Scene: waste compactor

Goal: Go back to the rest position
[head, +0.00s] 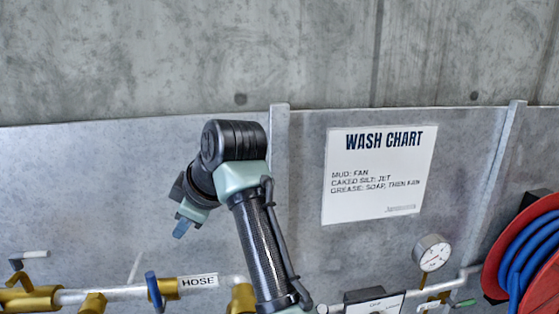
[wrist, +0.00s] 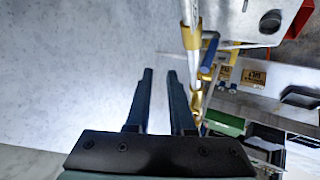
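My gripper (head: 181,228) shows at the left of centre in the head view, at the end of my bent arm, in front of the grey metal panel and above the pipe. In the wrist view my gripper (wrist: 160,74) has its two dark fingers apart, with a narrow empty gap between them. The fingers point along the pale panel and hold nothing. The fingertips are small and only partly seen in the head view.
A pipe with brass fittings, a blue-handled valve (head: 155,291) and a HOSE label (head: 198,282) runs below. A gauge (head: 432,252), wash chart (head: 377,172) and red hose reel (head: 520,255) are right. The wrist view shows a green container (wrist: 222,122).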

